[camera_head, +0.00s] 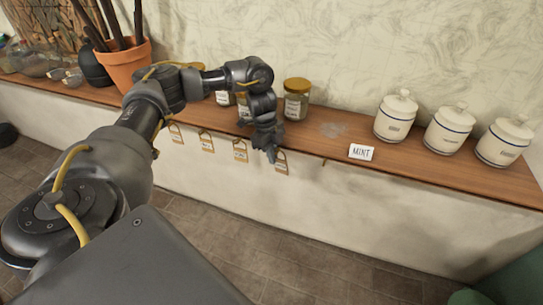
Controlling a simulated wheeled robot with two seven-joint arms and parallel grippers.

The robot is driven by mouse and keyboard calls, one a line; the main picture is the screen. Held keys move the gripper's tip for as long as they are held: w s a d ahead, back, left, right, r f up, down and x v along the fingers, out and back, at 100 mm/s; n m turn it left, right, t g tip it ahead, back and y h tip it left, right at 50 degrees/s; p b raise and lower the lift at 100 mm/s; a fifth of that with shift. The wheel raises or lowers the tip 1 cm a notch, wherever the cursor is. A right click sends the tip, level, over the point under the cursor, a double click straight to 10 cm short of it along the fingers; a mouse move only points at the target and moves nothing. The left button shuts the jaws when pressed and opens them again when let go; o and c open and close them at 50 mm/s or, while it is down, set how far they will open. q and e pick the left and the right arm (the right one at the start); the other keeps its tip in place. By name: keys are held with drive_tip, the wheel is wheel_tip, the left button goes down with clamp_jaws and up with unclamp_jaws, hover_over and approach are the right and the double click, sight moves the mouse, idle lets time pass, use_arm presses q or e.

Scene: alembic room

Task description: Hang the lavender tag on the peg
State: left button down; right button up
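Several small tan tags with white labels hang in a row along the shelf's front edge: one at the left (176,132), then a second (207,143), a third (240,151) and a rightmost one (281,166). Their print is too small to read, so I cannot tell which is lavender. A small bare peg (324,162) seems to stick out of the edge right of them. My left gripper (272,153) points down at the rightmost tag and partly overlaps it. I cannot tell whether its fingers are closed on that tag. My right gripper is out of view.
The wooden shelf (440,174) carries a glass jar with a yellow lid (297,100), a MINT card (361,152) and three white lidded canisters (396,118). A terracotta pot (125,66) stands at the left. Tiled floor (310,235) lies clear below.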

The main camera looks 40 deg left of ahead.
use_arm(q)
drive_tip(key=shift+w+f, duration=0.15)
drive_tip(key=shift+w, duration=0.05)
drive_tip(key=c, duration=1.7)
unclamp_jaws()
drive_tip(key=r, duration=0.2)
drive_tip(key=shift+w+a+r, duration=0.3)
drive_tip(key=shift+w+r, duration=0.05)
drive_tip(key=shift+w, duration=0.05)
drive_tip(key=shift+o, duration=0.7)
drive_tip(key=p+v, duration=0.1)
drive_tip(key=v, duration=0.6)
drive_tip(key=shift+s+r, duration=0.25)
drive_tip(key=shift+s, duration=0.05)
drive_tip(key=shift+s+r, duration=0.4)
drive_tip(key=shift+r, duration=0.05)
drive_tip(key=shift+w+f, duration=0.1)
